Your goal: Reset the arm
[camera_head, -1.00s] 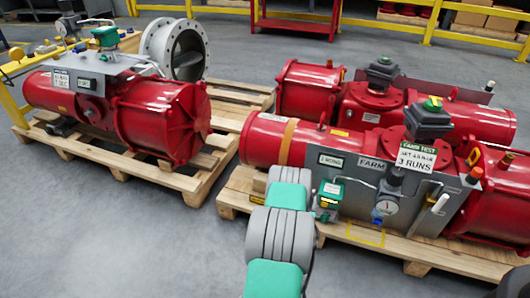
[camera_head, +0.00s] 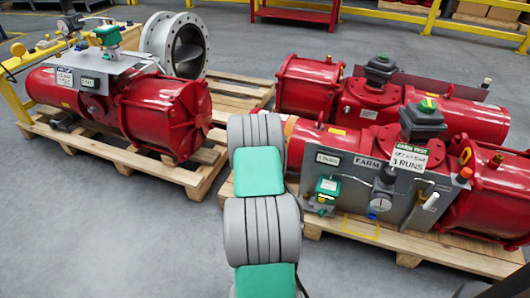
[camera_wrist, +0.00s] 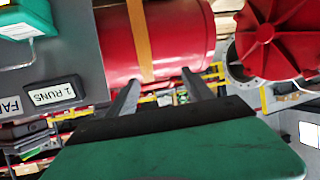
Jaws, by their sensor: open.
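My gripper (camera_wrist: 160,78) shows in the wrist view, with its two dark fingers apart and nothing between them. Beyond the fingers is a red cylinder (camera_wrist: 185,40) with an orange band; I cannot tell how far off it is. A grey panel (camera_wrist: 65,50) with a "1 RUNS" label is at the left of that view. In the head view, my grey and green arm rises from the bottom centre, in front of the left end of the near right red actuator (camera_head: 490,200). The gripper itself is hidden there.
Another red actuator (camera_head: 165,110) stands on a left pallet (camera_head: 165,170), near a grey flanged pipe (camera_head: 158,42). Grey floor (camera_head: 100,240) is clear at lower left.

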